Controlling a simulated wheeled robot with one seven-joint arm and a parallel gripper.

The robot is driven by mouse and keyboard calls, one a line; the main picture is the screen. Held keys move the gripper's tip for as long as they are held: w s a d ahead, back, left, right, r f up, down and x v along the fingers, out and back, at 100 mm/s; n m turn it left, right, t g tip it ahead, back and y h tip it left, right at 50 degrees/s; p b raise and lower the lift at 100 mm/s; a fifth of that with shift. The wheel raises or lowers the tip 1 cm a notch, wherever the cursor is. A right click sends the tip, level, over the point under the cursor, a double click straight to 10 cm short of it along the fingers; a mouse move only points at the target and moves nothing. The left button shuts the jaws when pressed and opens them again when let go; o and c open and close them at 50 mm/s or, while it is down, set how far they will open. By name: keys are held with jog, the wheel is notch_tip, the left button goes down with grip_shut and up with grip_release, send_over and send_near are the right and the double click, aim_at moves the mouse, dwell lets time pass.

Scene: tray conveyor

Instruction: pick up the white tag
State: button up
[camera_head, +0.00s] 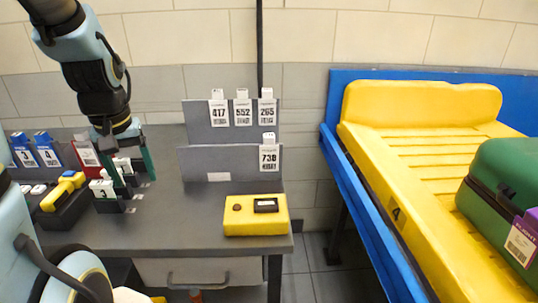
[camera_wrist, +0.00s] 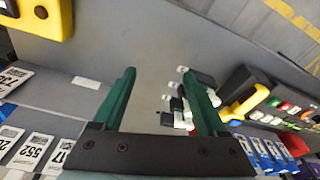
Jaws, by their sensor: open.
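Several white tags are in view. White tags in dark holders stand on the grey desk below my gripper: one with a dark number (camera_head: 102,188) and one behind it (camera_head: 123,165). White pieces (camera_wrist: 180,104) also show beside the right finger in the wrist view. White printed tags 417 (camera_head: 218,112), 552 (camera_head: 242,112), 265 (camera_head: 267,112) and 730 (camera_head: 269,157) hang on grey upright panels. My gripper (camera_head: 134,180) is open, green fingers pointing down around the desk tags. It is empty in the wrist view (camera_wrist: 159,76). One finger partly hides the desk tags; contact cannot be told.
A yellow-handled tool (camera_head: 65,189) sits nearby. A yellow button box (camera_head: 256,216) stands at the desk's right. A yellow tray (camera_head: 412,205) holds a green case (camera_head: 503,190) on the blue conveyor.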

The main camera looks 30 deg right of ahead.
jog(key=w+d+r+m, duration=0.1)
jog(key=w+d+r, duration=0.15)
jog(key=d, duration=0.65)
jog(key=m+t+h+b, duration=0.2)
send_near(269, 135)
jog(key=shift+p+x, duration=1.8)
jog(key=shift+x, duration=2.7)
jog(key=shift+s, duration=0.1)
grip_shut()
